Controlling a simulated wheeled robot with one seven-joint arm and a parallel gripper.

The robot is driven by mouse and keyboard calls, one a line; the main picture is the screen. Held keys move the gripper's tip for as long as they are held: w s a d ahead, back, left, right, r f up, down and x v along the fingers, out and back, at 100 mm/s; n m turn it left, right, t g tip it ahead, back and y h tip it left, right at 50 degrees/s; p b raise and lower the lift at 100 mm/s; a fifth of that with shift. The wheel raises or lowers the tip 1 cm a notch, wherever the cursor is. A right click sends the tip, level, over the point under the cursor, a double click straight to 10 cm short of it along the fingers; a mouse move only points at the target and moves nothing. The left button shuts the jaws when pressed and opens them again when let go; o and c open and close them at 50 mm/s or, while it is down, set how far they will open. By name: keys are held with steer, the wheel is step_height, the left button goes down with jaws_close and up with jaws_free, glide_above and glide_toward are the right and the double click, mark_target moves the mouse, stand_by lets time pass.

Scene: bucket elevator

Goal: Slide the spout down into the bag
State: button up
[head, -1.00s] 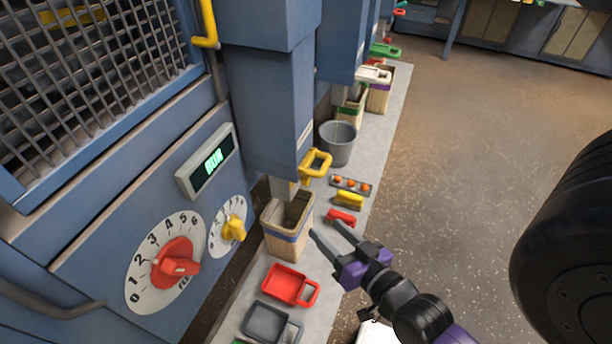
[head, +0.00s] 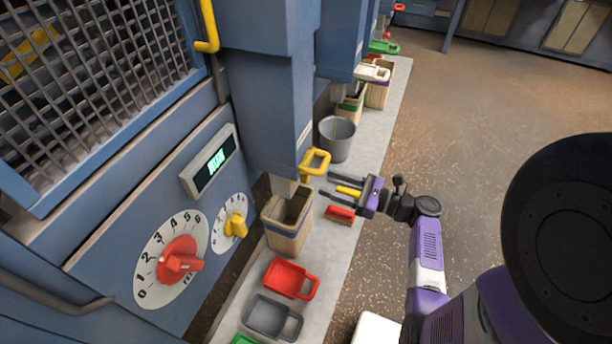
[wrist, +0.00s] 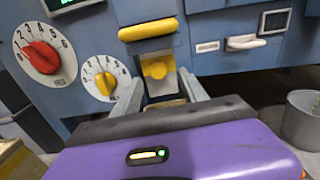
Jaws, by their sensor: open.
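The spout (head: 272,130) is a blue-grey square chute with a yellow loop handle (head: 318,160) on its side. Its narrow pale mouth (head: 284,187) is just above the open top of the tan bag (head: 288,241), which has a blue band and stands upright. In the wrist view the handle (wrist: 148,30) is a yellow bar above the fingers. My gripper (head: 327,184) is open and empty, level in the picture, fingers pointing left toward the spout. It appears a little below and right of the handle, apart from it. Whether the mouth enters the bag is unclear.
A red scoop (head: 290,279) and a grey scoop (head: 272,317) lie in front of the bag on the pale ledge. A red brush (head: 340,214) and a grey bucket (head: 337,137) are beside and behind it. The red dial (head: 180,262) is left. Open floor lies right.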

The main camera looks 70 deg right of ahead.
mark_target(309, 178)
steer(key=shift+w+a+p, duration=0.15)
steer(key=shift+w+p, duration=0.05)
steer(key=shift+w, duration=1.8)
steer(key=shift+w+a+p, duration=0.15)
steer(key=shift+w, duration=1.8)
jaws_close()
